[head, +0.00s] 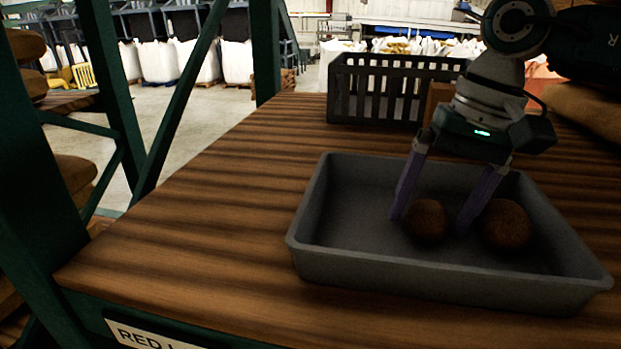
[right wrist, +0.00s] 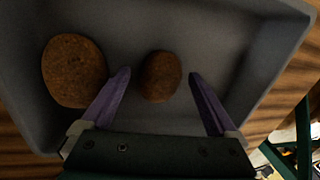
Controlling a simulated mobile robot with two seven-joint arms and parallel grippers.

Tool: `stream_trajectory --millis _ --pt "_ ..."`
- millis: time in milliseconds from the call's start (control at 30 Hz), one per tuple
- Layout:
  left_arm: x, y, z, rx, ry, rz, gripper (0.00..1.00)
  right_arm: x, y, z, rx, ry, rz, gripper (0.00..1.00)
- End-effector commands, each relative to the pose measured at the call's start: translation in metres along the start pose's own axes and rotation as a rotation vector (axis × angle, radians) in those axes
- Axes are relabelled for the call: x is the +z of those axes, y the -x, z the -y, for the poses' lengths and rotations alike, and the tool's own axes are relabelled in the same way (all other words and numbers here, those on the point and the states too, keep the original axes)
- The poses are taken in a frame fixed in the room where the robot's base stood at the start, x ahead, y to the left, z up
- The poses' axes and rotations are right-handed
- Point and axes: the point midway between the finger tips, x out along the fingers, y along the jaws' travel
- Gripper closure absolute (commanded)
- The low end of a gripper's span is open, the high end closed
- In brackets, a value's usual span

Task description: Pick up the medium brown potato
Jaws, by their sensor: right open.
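Two brown potatoes lie in a grey tray (head: 345,262) on the wooden table. The smaller brown potato (head: 428,221) is on the left in the head view. The larger brown potato (head: 507,226) is to its right, close by. My right gripper (head: 427,222) is open, with its purple fingers reaching down into the tray, one on each side of the smaller potato. In the right wrist view, the smaller potato (right wrist: 160,76) sits between the open fingertips with gaps on both sides. The larger potato (right wrist: 74,70) lies outside the left finger there. My left gripper is not seen.
A dark slatted crate (head: 390,90) stands behind the tray, with a brown block (head: 437,98) beside it. Green metal posts (head: 265,50) rise at the left. The table (head: 200,225) left of the tray is clear.

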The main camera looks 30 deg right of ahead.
Motion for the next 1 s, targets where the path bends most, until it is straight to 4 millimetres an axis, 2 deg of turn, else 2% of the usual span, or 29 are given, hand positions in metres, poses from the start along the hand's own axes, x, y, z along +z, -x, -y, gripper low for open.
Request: stream_trajectory --millis 67,167,900,1000 --pt "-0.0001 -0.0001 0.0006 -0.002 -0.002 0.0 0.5 0.0 0.0001 0.0001 0.0 0.0 0.0 0.06" --pt "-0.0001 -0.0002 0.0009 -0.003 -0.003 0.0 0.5 0.0 0.0003 0.0002 0.0 0.0 0.0 0.15" --pt "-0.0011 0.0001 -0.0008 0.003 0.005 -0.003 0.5 -0.0001 0.0007 0.0004 -0.001 0.0 0.0 0.98" --pt "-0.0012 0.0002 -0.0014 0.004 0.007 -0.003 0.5 -0.0002 0.0009 0.0005 -0.001 0.0 -0.001 1.0"
